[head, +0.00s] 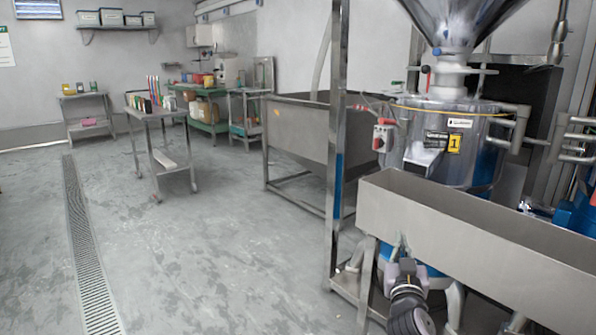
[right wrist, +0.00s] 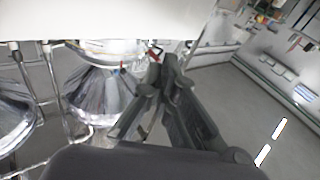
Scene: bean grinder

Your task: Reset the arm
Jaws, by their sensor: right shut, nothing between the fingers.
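My right gripper (head: 401,246) is low at the right in the head view, in front of the steel trough (head: 470,225). Its fingers are shut and hold nothing. In the right wrist view its dark fingers (right wrist: 163,72) point up the picture and come together. I cannot tell whether it touches the trough. The grinder machine (head: 455,115), with a steel hopper on top and a yellow label marked 1, stands behind the trough. My left gripper is out of view.
A steel tank (head: 300,130) and a vertical post (head: 335,150) stand left of the machine. A small wheeled table (head: 158,115) with coloured items is farther back. The grey floor (head: 220,260) at left is open, with a long drain grate (head: 85,250).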

